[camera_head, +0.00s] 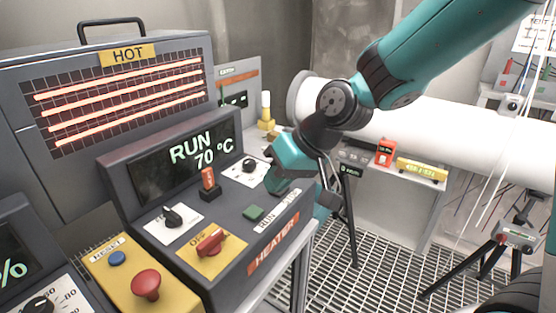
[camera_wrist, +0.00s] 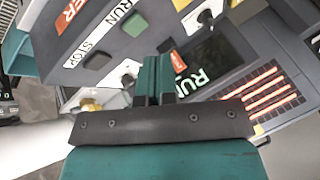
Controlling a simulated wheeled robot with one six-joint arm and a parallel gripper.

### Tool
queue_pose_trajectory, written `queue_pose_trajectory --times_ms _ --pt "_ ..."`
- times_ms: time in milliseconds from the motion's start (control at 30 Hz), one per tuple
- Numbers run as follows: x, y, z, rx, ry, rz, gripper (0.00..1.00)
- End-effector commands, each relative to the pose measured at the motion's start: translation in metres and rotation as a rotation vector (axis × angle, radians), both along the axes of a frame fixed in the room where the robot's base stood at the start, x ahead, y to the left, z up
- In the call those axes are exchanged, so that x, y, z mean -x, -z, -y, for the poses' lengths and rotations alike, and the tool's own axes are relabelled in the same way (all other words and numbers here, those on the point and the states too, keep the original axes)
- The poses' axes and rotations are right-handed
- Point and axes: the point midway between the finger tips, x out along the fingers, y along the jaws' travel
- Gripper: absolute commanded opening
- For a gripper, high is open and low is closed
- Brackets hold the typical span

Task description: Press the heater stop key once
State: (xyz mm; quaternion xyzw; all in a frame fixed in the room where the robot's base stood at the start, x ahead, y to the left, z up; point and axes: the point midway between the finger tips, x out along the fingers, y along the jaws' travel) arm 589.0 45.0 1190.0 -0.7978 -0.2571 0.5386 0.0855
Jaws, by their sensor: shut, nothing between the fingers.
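The heater panel (camera_head: 225,235) is a dark sloped box with a lit display (camera_head: 185,160) reading RUN 70 °C. In the wrist view, the stop key (camera_wrist: 98,60) is a black square beside the STOP label (camera_wrist: 77,53). The green run key (camera_head: 253,212) lies next to it and also shows in the wrist view (camera_wrist: 135,25). My gripper (camera_head: 276,184) is shut and empty over the panel's right end, and hides the stop key in the head view. In the wrist view its fingertips (camera_wrist: 152,62) appear right of the stop key; contact cannot be told.
An orange-red switch (camera_head: 209,181) stands upright below the display. Two dark knobs on white plates (camera_head: 172,218) and (camera_head: 247,170) are close by. A red button (camera_head: 146,284) is at left. A white pipe (camera_head: 440,130) runs behind my arm.

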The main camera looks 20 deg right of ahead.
Motion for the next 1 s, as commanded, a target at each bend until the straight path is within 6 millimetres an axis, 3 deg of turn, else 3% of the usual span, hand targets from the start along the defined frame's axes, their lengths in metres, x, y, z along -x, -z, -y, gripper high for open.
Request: queue_pose_trajectory --times_ms 33,100,200,300,467,800,1000 --pt "-0.027 -0.021 0.009 -0.027 0.063 0.010 0.00" --pt "-0.060 -0.024 0.020 -0.065 0.142 0.042 0.00" --pt "-0.093 -0.022 0.037 -0.103 0.233 0.078 0.00" --pt "-0.113 -0.018 0.048 -0.126 0.289 0.105 0.00" --pt "-0.123 -0.012 0.054 -0.139 0.318 0.121 0.00" --pt "-0.122 -0.010 0.052 -0.139 0.315 0.121 0.00" --pt "-0.122 0.002 0.052 -0.139 0.314 0.120 0.00"
